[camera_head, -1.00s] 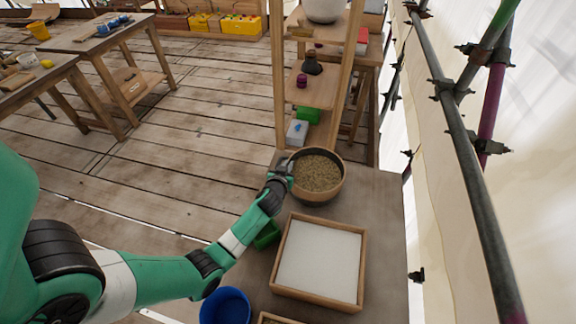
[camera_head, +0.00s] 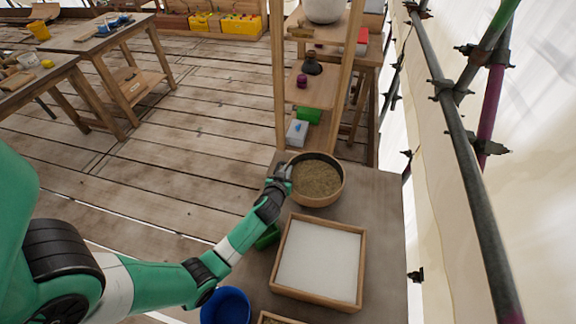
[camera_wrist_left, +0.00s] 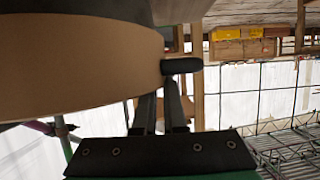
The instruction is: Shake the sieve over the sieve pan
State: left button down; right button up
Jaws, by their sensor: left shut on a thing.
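The round wooden sieve (camera_head: 317,198) holds brown grainy material and is at the far end of the grey-brown worktop. My left gripper (camera_head: 284,172) is shut on the left side of the sieve. In the left wrist view, the sieve's curved wooden wall (camera_wrist_left: 80,65) fills the upper left, with a dark rounded handle (camera_wrist_left: 182,66) at my left fingertips (camera_wrist_left: 163,90). A square wood-framed tray (camera_head: 361,268) with a flat white surface lies in front of the sieve. I cannot tell whether a separate pan is hidden under the sieve. My right gripper is not in view.
A blue bucket (camera_head: 225,306) and a green object (camera_head: 267,237) are near my left forearm. A wooden shelf unit (camera_head: 280,80) stands just behind the worktop. Scaffold poles (camera_head: 465,160) run along the right. The worktop right of the tray (camera_head: 385,220) is clear.

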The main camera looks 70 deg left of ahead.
aim_at(289, 163)
pick_arm(q)
jog(key=shift+s+d+f, duration=0.1)
jog(key=shift+s+d, duration=0.05)
jog(key=w+a, duration=0.1)
jog(key=a+b, duration=0.1)
jog(key=w+a+b, duration=0.1)
jog(key=shift+w+a+f, duration=0.15)
jog(key=shift+w+a, duration=0.15)
jog(key=shift+a, duration=0.1)
jog(key=shift+w+a+b, duration=0.15)
jog(key=shift+a+b, duration=0.1)
jog(key=shift+b, duration=0.05)
jog(key=shift+d, duration=0.3)
jog(key=s+d+p, duration=0.1)
jog(key=s+d, duration=0.2)
jog(key=shift+d+p, duration=0.3)
jog(key=shift+p, duration=0.05)
jog(key=shift+w+a, duration=0.1)
jog(key=shift+a, duration=0.05)
jog(key=w+a+b, duration=0.1)
jog(key=a, duration=0.1)
jog(key=w+a+b, duration=0.1)
jog(key=shift+w+a+b, duration=0.3)
jog(key=shift+w+a, duration=0.05)
jog(key=shift+a, duration=0.05)
jog(key=shift+s+d+p, duration=0.15)
jog(key=shift+d+p, duration=0.15)
jog(key=shift+s+d+p, duration=0.3)
jog(key=shift+s+d, duration=0.25)
jog(key=shift+d, duration=0.15)
